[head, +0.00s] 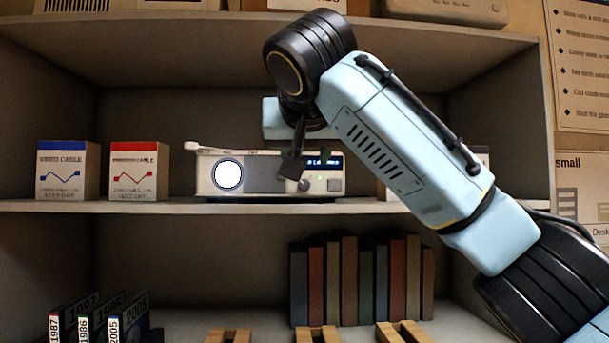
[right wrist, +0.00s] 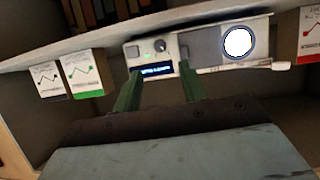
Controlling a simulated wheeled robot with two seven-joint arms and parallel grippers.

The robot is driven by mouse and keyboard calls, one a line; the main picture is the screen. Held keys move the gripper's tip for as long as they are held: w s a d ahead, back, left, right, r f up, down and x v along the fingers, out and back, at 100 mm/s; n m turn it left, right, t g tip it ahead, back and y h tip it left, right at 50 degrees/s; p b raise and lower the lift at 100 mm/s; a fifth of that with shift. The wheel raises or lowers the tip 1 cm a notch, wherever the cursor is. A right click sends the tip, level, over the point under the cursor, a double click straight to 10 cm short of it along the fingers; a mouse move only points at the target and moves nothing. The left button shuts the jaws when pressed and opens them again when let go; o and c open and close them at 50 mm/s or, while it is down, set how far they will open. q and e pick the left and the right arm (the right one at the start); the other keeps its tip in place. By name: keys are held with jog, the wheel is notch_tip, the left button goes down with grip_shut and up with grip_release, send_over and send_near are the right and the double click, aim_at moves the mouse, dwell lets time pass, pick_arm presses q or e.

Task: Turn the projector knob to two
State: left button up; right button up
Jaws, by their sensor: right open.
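The projector (head: 268,187) is a cream and grey box on the middle shelf, with a bright white lens (head: 228,174) at its left. A blue-lit display (head: 326,162) and a small round grey knob (head: 304,185) are on its right part. In the right wrist view the projector (right wrist: 205,48) appears turned over, with the knob (right wrist: 160,45) beyond the fingertips. My right gripper (head: 291,174) is in front of the projector; its two dark fingers (right wrist: 160,70) are apart, with nothing seen between them. The knob's setting is too small to read. My left gripper is not in view.
A blue-topped box (head: 68,172) and a red-topped box (head: 138,172) stand left of the projector. More boxes (right wrist: 83,75) stand on its other side, partly behind my arm in the head view. Books (head: 365,280) line the shelf below.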

aim_at(304, 184)
jog(key=p+x, duration=0.3)
jog(key=x, duration=0.6)
jog(key=shift+w, duration=0.15)
jog(key=shift+w+f+p, duration=0.2)
jog(key=shift+w+p, duration=0.1)
jog(key=shift+w, duration=0.1)
grip_shut()
